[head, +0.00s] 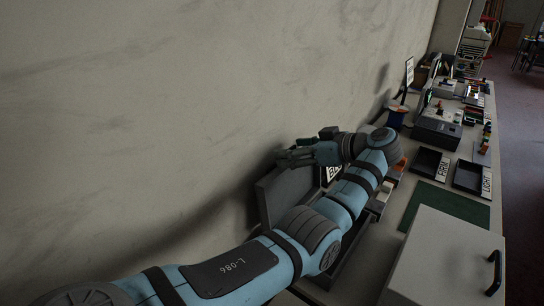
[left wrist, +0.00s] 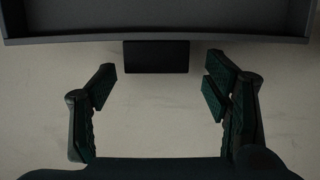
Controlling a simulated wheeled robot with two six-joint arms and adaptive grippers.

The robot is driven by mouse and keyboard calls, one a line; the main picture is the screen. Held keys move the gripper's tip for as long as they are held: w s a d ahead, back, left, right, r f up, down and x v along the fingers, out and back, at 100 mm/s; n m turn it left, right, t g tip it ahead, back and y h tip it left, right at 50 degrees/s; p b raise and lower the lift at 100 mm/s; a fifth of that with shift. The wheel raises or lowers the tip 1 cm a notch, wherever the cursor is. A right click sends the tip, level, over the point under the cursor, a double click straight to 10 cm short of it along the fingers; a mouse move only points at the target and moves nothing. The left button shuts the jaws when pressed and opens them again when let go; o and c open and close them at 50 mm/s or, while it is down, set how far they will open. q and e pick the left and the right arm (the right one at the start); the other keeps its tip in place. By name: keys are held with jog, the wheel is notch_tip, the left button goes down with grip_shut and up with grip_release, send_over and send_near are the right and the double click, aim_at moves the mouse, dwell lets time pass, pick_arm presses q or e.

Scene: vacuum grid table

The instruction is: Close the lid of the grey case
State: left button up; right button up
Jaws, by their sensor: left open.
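The grey case stands open beside the wall in the head view. Its lid (head: 272,196) is raised and the base (head: 362,258) lies below, largely hidden by my left arm. My left gripper (head: 292,156) is over the upper edge of the lid, open and empty. In the left wrist view the lid's rim (left wrist: 75,39) crosses the top, with a dark tab (left wrist: 156,56) on it. The tab is between and ahead of the open fingers of my left gripper (left wrist: 160,88). I cannot tell from this whether anything touches. My right gripper is in neither view.
A pale box (head: 440,262) with a black handle stands at the lower right. A green mat (head: 446,204) lies behind it. Dark trays marked FIRM (head: 428,162) and LIGHT (head: 468,176) are farther back. The wall (head: 150,120) is close behind the lid.

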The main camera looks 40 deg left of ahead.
pick_arm(q)
jog(key=shift+w+a+f, duration=0.2)
jog(key=shift+a+f, duration=0.1)
jog(key=shift+a, duration=0.15)
jog(key=shift+w+a+f, duration=0.15)
jog(key=shift+a+f, duration=0.1)
jog(key=shift+a, duration=0.15)
jog(key=shift+s+r, duration=0.2)
jog(key=shift+s, duration=0.1)
jog(key=shift+w+f, duration=0.1)
grip_shut()
jog(key=shift+d+f+b, duration=0.1)
jog(key=shift+d+b, duration=0.15)
jog(key=shift+b, duration=0.3)
jog(key=d+y+b, duration=0.4)
jog(key=d+b, duration=0.3)
jog(key=b, duration=0.1)
jog(key=shift+r+b, duration=0.25)
jog(key=shift+b, duration=0.1)
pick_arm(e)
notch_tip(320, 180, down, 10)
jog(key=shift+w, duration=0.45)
pick_arm(q)
grip_release()
jog(key=shift+w, duration=0.1)
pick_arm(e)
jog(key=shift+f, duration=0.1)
